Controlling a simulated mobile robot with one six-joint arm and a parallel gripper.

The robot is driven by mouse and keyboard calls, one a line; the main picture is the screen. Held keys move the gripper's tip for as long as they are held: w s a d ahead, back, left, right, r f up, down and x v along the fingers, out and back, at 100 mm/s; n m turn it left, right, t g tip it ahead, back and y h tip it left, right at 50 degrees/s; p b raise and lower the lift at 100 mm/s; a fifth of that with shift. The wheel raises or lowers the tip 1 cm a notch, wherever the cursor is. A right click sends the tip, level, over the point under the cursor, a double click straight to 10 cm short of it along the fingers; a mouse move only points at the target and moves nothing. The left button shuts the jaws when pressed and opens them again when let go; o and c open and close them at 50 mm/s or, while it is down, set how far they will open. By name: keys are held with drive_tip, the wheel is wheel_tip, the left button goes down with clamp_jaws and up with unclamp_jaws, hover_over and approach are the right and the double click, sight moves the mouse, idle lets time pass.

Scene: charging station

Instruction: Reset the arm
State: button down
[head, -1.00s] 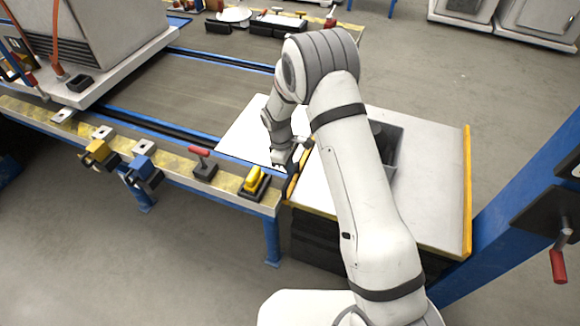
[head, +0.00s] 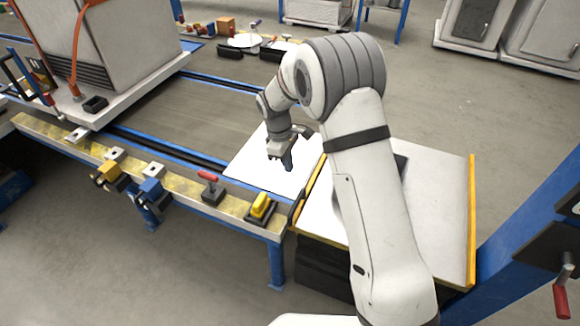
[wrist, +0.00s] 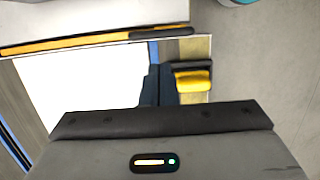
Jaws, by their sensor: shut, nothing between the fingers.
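My arm reaches across the right half of the head view. My gripper (head: 287,168) hangs from it, pointing down over the white panel (head: 250,168), at the right end of the blue-framed line. In the wrist view, the dark fingers (wrist: 158,86) are together with nothing between them. The white panel (wrist: 85,75) lies to their left there, and a yellow handle (wrist: 193,80) on a black base shows just to their right. My gripper appears clear of the panel, but the exact height cannot be told.
Along the front rail are a yellow switch (head: 261,206), a red-handled lever (head: 211,187), and blue and yellow clamps. A blue post (head: 530,215) stands far right.

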idle(0.3)
drive_tip(key=s+d+r+m+p, duration=0.2)
drive_tip(key=s+d+r, duration=0.2)
drive_tip(key=r, duration=0.3)
drive_tip(key=s+d+r+m+t+y+p, duration=0.1)
drive_tip(key=s+d+r+m, duration=0.25)
drive_tip(key=r, duration=0.35)
drive_tip(key=s+d+r+m+p, duration=0.2)
drive_tip(key=s+d+r, duration=0.1)
drive_tip(key=d+r, duration=0.3)
drive_tip(key=s+d+r+m+p, duration=0.1)
drive_tip(key=s+d+r+m, duration=0.1)
drive_tip(key=s, duration=0.3)
drive_tip(key=s+d+r+m+t+p, duration=0.1)
drive_tip(key=s+d+r+m, duration=0.1)
drive_tip(key=s, duration=0.4)
drive_tip(key=s+d+r+m+t+y+p, duration=0.1)
drive_tip(key=s+d+r+m, duration=0.1)
drive_tip(key=s, duration=0.4)
drive_tip(key=shift+r, duration=0.85)
